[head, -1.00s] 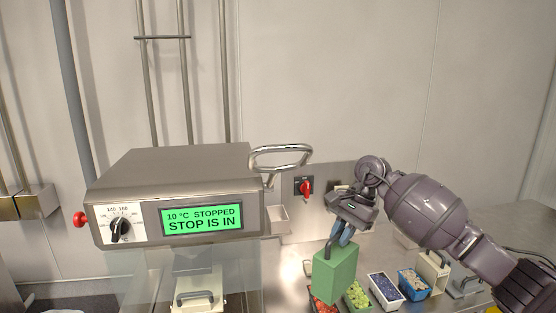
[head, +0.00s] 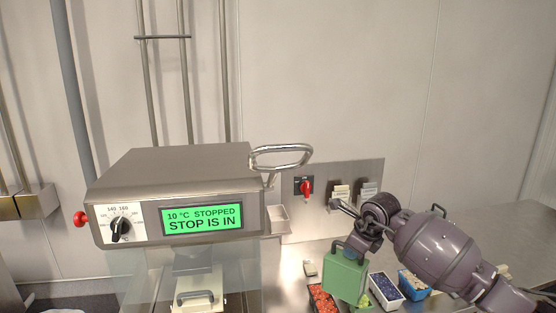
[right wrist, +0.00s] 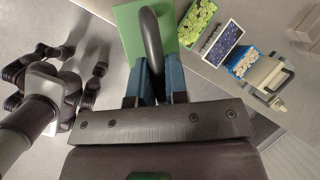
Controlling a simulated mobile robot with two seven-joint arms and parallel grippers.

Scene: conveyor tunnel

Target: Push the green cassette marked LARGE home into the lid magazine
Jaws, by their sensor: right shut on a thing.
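The green cassette (head: 345,278) hangs by its dark loop handle from my right gripper (head: 356,244), over the bench right of the machine. In the right wrist view, the blue-tipped fingers (right wrist: 157,80) are shut on the handle, and the green top (right wrist: 129,32) shows beyond them. No LARGE marking is readable on the faces I see. The grey machine (head: 175,175) stands at left, apart from the cassette; its display reads "10 °C STOPPED, STOP IS IN". I cannot make out which opening is the lid magazine.
Punnets of red (head: 322,299), green (right wrist: 200,20) and blue fruit (head: 385,287) and a blue-and-white tub (head: 413,285) stand close around the cassette. A cream handled block (head: 198,299) sits under the machine. A looped lid handle (head: 282,157) sticks out at the machine's right.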

